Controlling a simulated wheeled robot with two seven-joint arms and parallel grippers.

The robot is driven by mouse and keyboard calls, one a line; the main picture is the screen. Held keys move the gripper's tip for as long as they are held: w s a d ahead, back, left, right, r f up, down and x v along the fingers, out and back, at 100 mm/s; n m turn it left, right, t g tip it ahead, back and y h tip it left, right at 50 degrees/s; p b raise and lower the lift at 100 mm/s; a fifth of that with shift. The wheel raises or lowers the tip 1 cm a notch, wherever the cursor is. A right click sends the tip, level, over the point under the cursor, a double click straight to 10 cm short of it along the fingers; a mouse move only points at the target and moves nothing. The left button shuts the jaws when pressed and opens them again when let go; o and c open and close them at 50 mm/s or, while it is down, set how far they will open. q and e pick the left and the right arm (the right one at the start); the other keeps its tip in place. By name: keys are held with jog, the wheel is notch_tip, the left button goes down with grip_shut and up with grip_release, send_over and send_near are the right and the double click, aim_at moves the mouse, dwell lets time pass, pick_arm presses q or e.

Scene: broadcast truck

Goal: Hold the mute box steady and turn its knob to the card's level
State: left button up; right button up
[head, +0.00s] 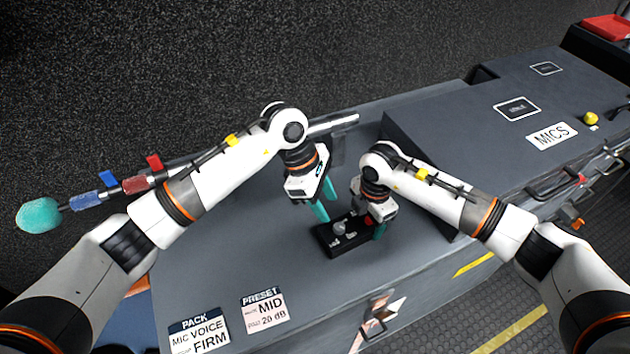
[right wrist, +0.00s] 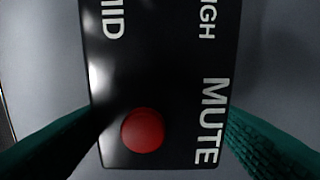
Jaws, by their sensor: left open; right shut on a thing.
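The black mute box (head: 328,244) lies on the grey case top, with a pale round knob (head: 338,228) toward its left end. My right gripper (head: 371,222) is shut on the box's right end. In the right wrist view the box (right wrist: 165,60) shows MID, HIGH and MUTE lettering and a red button (right wrist: 142,130), with a teal finger on each side. My left gripper (head: 325,201) is open, with its teal fingers just above and behind the knob. The knob's pointer is too small to read. The PRESET card (head: 265,309) reads MID, 20 dB.
A PACK card (head: 200,334) reading MIC VOICE, FIRM lies at the front left. A raised grey case with a MICS label (head: 552,136) stands to the right. A microphone with a teal foam head (head: 38,215) shows at far left. The case top left of the box is clear.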

pick_arm(q)
jog(key=shift+v, duration=2.6)
jog(key=n+t+h, duration=0.4)
send_near(335, 231)
jog(key=w+f, duration=0.1)
jog(key=w+d+f, duration=0.1)
jog(key=w, duration=0.1)
jog(key=w+d+f, duration=0.1)
jog(key=shift+w+d+f, duration=0.1)
jog(key=shift+w+f, duration=0.1)
jog(key=shift+f, duration=0.15)
jog(key=s+f+n+t+h, duration=0.1)
jog(key=s+f+n+h, duration=0.1)
jog(key=s+f+t+h, duration=0.1)
jog(key=s, duration=0.1)
jog(key=shift+a+n+t, duration=0.3)
jog(key=shift+a+n, duration=0.1)
jog(key=s+a+n+t+h, duration=0.1)
jog(key=s+a+f+n+t+h, duration=0.1)
jog(key=s+a+t+h, duration=0.1)
jog(key=shift+n, duration=0.4)
jog(key=shift+s+a+r+t+h, duration=0.15)
jog(key=shift+s+a+t+h, duration=0.25)
jog(key=shift+t, duration=0.1)
jog(key=shift+n, duration=0.3)
jog(key=x, duration=1.2)
jog(key=shift+r, duration=0.1)
jog(key=shift+a, duration=0.1)
jog(key=shift+c, duration=0.3)
